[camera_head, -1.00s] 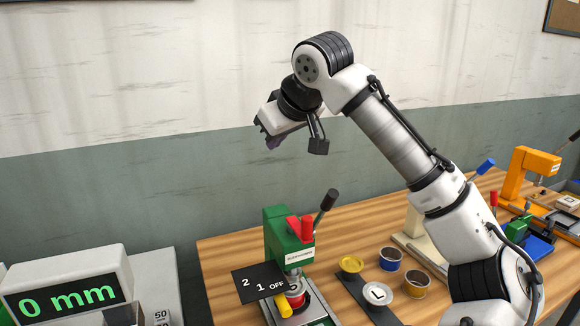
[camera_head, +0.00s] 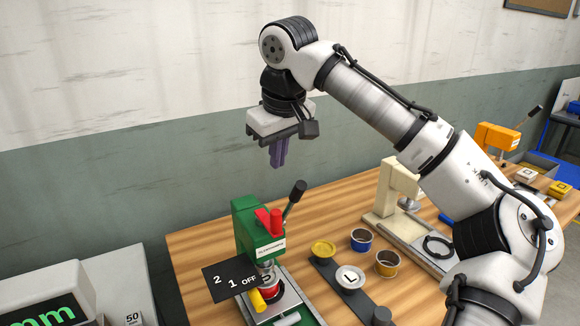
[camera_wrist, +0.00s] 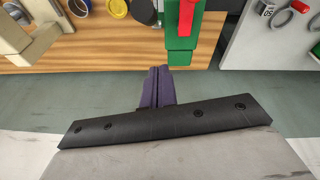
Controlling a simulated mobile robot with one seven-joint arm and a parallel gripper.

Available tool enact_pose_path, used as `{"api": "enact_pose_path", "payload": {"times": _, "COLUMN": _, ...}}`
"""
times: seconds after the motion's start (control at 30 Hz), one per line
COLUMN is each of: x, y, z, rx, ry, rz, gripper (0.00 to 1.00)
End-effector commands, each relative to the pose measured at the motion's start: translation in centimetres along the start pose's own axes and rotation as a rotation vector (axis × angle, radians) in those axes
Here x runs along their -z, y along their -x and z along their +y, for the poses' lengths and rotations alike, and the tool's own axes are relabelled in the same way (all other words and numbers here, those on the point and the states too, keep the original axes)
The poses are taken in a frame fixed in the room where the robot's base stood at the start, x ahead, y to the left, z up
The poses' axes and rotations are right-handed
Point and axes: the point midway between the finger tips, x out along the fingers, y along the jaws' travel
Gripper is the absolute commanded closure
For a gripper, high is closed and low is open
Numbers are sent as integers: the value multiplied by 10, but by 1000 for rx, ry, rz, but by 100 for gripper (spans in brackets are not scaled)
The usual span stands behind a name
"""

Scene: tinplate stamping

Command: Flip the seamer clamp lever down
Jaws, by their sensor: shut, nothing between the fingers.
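The green seamer (camera_head: 252,228) stands on the bench at lower centre in the head view. It also shows at the top of the wrist view (camera_wrist: 180,52). I cannot tell for certain which is the clamp lever. A yellow handle (camera_head: 257,300) sits below a black plate marked 2, 1, OFF (camera_head: 229,278). My gripper (camera_head: 278,163) is shut and empty, fingers pointing down, above and apart from the seamer. Its purple fingers show in the wrist view (camera_wrist: 158,72).
A dark strip right of the seamer holds a yellow lid (camera_head: 322,249) and a lid marked L (camera_head: 350,279). Blue (camera_head: 361,240) and yellow (camera_head: 388,263) cans stand beside it. A cream press (camera_head: 393,190) is further right, a display box (camera_head: 50,300) lower left.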

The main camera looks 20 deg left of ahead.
Motion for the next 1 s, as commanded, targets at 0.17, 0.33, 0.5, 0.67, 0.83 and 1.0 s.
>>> {"api": "enact_pose_path", "payload": {"times": 0.17, "x": -21, "y": -9, "z": 1, "rx": 0, "ry": -2, "rz": -1, "gripper": 100}}
{"api": "enact_pose_path", "payload": {"times": 0.33, "x": -34, "y": -13, "z": 0, "rx": -1, "ry": -1, "rz": 0, "gripper": 100}}
{"api": "enact_pose_path", "payload": {"times": 0.5, "x": -39, "y": -15, "z": 0, "rx": 0, "ry": 0, "rz": 1, "gripper": 100}}
{"api": "enact_pose_path", "payload": {"times": 0.67, "x": -39, "y": -15, "z": -1, "rx": 0, "ry": 0, "rz": 1, "gripper": 100}}
{"api": "enact_pose_path", "payload": {"times": 0.83, "x": -39, "y": -15, "z": 0, "rx": 0, "ry": 0, "rz": 3, "gripper": 100}}
{"api": "enact_pose_path", "payload": {"times": 1.0, "x": -39, "y": -19, "z": 1, "rx": -4, "ry": -2, "rz": 35, "gripper": 100}}
